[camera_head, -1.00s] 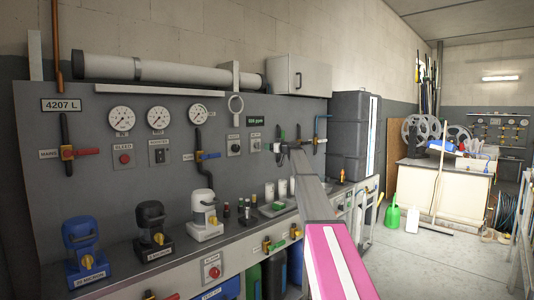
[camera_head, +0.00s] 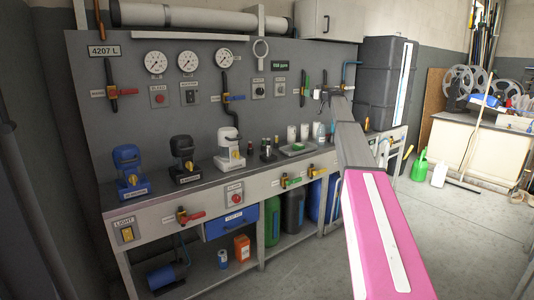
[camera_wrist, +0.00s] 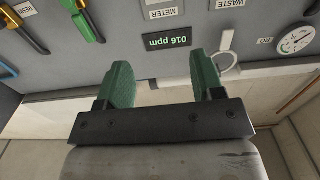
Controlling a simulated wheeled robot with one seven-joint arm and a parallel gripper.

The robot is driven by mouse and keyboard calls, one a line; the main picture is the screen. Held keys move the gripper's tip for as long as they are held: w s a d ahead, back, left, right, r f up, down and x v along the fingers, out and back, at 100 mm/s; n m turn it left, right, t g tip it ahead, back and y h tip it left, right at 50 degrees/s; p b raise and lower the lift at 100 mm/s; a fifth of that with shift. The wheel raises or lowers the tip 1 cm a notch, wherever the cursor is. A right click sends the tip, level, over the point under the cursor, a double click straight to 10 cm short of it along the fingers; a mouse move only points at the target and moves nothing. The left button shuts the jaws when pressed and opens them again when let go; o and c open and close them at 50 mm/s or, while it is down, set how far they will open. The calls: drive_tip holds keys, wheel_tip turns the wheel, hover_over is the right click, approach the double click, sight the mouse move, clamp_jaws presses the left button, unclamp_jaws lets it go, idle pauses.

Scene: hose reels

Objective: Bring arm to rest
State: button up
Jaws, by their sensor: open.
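My gripper (camera_wrist: 165,85) shows in the wrist view with its two green fingers apart and nothing between them. It faces the grey wall panel, near the dark display reading 016 ppm (camera_wrist: 166,40) and a pale ring (camera_wrist: 224,62). In the head view my pink and grey arm reaches forward from the lower right, its far end near the right part of the panel. The fingers are too small to make out clearly there.
A workbench (camera_head: 255,182) runs below the grey panel (camera_head: 130,120), with blue, black and white devices on it. Valve handles and gauges (camera_head: 188,62) are on the panel. A dark cabinet (camera_head: 382,85) stands behind my arm.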

drive_tip(key=s+a+f+m+g+h, duration=0.1)
drive_tip(key=s+a+f+g, duration=0.2)
drive_tip(key=s+f, duration=0.8)
drive_tip(key=s+a+f+m+g+h, duration=0.1)
drive_tip(key=s+a+f+g+h, duration=0.15)
drive_tip(key=s+f, duration=0.9)
drive_tip(key=s+a+f+m+g+h, duration=0.1)
drive_tip(key=s+a+f+g, duration=0.15)
drive_tip(key=s+f, duration=0.9)
drive_tip(key=s+f+m+g+h, duration=0.1)
drive_tip(key=s+f+g+h, duration=0.1)
drive_tip(key=s+f, duration=0.5)
drive_tip(key=s+d+f+m+g+h, duration=0.1)
drive_tip(key=s+f, duration=0.6)
drive_tip(key=s, duration=0.9)
drive_tip(key=s+d+f+m+g+h, duration=0.1)
drive_tip(key=s+f+m+g+h, duration=0.1)
drive_tip(key=s+f, duration=0.5)
drive_tip(key=s+g+h, duration=0.1)
drive_tip(key=s, duration=0.4)
drive_tip(key=shift+f+g, duration=0.25)
drive_tip(key=shift+g, duration=0.05)
